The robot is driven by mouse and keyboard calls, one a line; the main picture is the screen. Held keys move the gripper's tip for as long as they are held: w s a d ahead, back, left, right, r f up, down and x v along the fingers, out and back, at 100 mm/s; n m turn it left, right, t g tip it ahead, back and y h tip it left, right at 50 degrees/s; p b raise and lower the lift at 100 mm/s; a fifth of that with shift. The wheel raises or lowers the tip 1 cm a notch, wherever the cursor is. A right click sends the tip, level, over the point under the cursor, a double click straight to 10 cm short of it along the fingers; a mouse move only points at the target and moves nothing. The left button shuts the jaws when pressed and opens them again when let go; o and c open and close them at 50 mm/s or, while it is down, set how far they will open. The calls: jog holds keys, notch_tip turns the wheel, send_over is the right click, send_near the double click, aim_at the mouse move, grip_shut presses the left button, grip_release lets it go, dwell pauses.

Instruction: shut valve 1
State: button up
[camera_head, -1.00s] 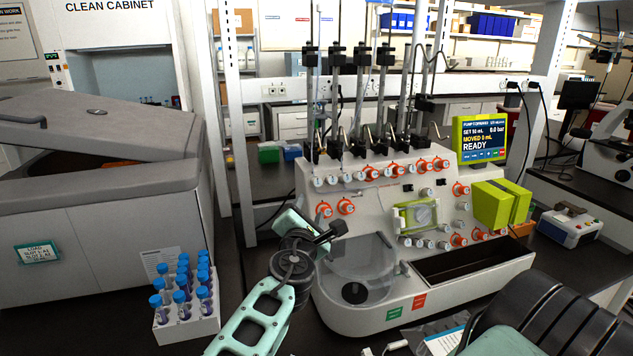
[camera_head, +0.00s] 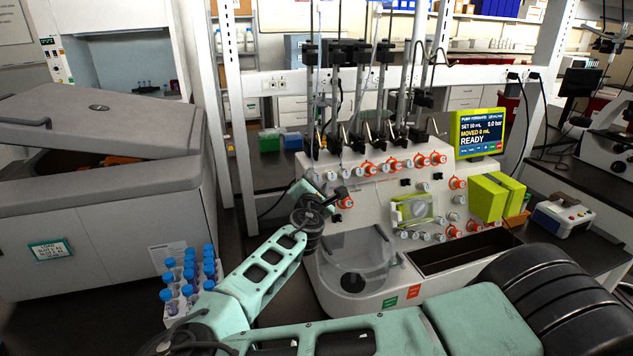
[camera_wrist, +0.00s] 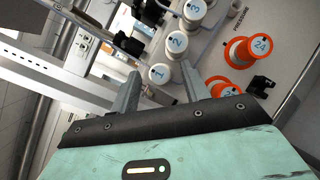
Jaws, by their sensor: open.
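Valve 1 (camera_wrist: 159,73) is a white round knob with a blue "1", at the end of a row with the white knobs of valve 2 (camera_wrist: 176,43) and valve 3 (camera_wrist: 194,10) in the wrist view. My gripper (camera_wrist: 161,71) is open, with one finger on each side of valve 1 in the picture. I cannot tell whether the fingers reach around the knob or touch it. In the head view my gripper is at the left end of the processor's (camera_head: 440,270) upper knob row, and my wrist partly hides that area.
An orange knob marked 24 (camera_wrist: 260,45) and another orange knob (camera_wrist: 222,88) sit close on the right finger's side. A clear round bowl (camera_head: 352,262) is below my wrist. A rack of blue-capped tubes (camera_head: 180,305) stands at left. The screen (camera_head: 481,133) reads READY.

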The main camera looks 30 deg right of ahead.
jog(key=c, duration=1)
jog(key=shift+m+g, duration=0.3)
jog(key=shift+m, duration=0.1)
jog(key=m+g+b, duration=0.1)
jog(key=m, duration=0.2)
jog(key=shift+w+a+g+b, duration=0.1)
jog(key=shift+g+b, duration=0.25)
jog(key=shift+g, duration=0.05)
jog(key=m, duration=0.1)
jog(key=m+g, duration=0.1)
jog(key=m, duration=0.1)
jog(key=m+g, duration=0.1)
jog(key=shift+w+r+m+y, duration=0.1)
jog(key=shift+r+m+y, duration=0.2)
jog(key=shift+r+m, duration=0.1)
jog(key=m, duration=0.1)
jog(key=m+g+y, duration=0.1)
jog(key=m, duration=0.1)
jog(key=m+g+y, duration=0.1)
jog(key=shift+r+m, duration=0.25)
jog(key=shift+m, duration=0.05)
jog(key=m+y, duration=0.1)
jog(key=m+g+y, duration=0.1)
jog(key=m, duration=0.1)
jog(key=shift+w+d+y, duration=0.1)
jog(key=shift+d+y, duration=0.1)
jog(key=shift+y, duration=0.1)
